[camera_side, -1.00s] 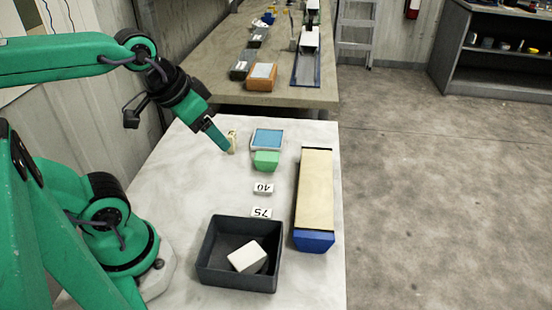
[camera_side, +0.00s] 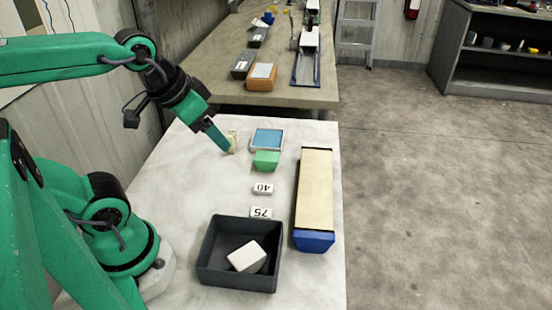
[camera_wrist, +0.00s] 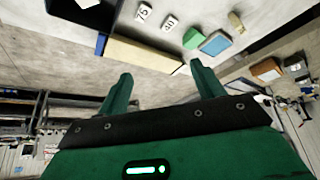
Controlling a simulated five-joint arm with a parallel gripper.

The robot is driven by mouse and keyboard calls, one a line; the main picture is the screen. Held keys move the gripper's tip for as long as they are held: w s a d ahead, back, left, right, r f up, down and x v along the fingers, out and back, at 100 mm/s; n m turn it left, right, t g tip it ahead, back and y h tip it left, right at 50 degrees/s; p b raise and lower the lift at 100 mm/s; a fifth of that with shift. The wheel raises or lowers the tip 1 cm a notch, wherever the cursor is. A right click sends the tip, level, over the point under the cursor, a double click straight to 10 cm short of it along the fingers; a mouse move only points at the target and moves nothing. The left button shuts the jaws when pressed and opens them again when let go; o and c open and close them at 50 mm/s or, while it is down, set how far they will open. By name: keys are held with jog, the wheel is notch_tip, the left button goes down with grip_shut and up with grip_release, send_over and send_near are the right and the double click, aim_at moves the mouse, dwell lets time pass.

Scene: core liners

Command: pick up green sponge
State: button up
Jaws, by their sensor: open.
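The green sponge (camera_side: 266,161) is a small block on the white table, just in front of a blue-topped pad in the side view. It also shows in the wrist view (camera_wrist: 192,38), near the top, beside the blue pad. My gripper (camera_side: 228,148) is to the left of the sponge in the side view, above the table and apart from it. In the wrist view my gripper's two green fingers (camera_wrist: 160,80) are spread apart with nothing between them.
The blue-topped pad (camera_side: 267,138) lies behind the sponge. A small yellowish item (camera_side: 232,138) stands by my fingertips. Number blocks 40 (camera_side: 263,189) and 75 (camera_side: 261,212) lie nearer. A dark bin (camera_side: 212,284) holds a white block (camera_side: 247,257). A long box (camera_side: 315,190) lies right.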

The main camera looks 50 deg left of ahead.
jog(key=shift+w, duration=0.1)
jog(key=m+g, duration=0.6)
jog(key=m, duration=0.3)
send_over(268, 157)
notch_tip(268, 157, down, 15)
jog(key=shift+d+f, duration=0.15)
jog(key=shift+f, duration=0.3)
jog(key=shift+f, duration=0.1)
jog(key=shift+f, duration=1.2)
jog(key=shift+f, duration=0.1)
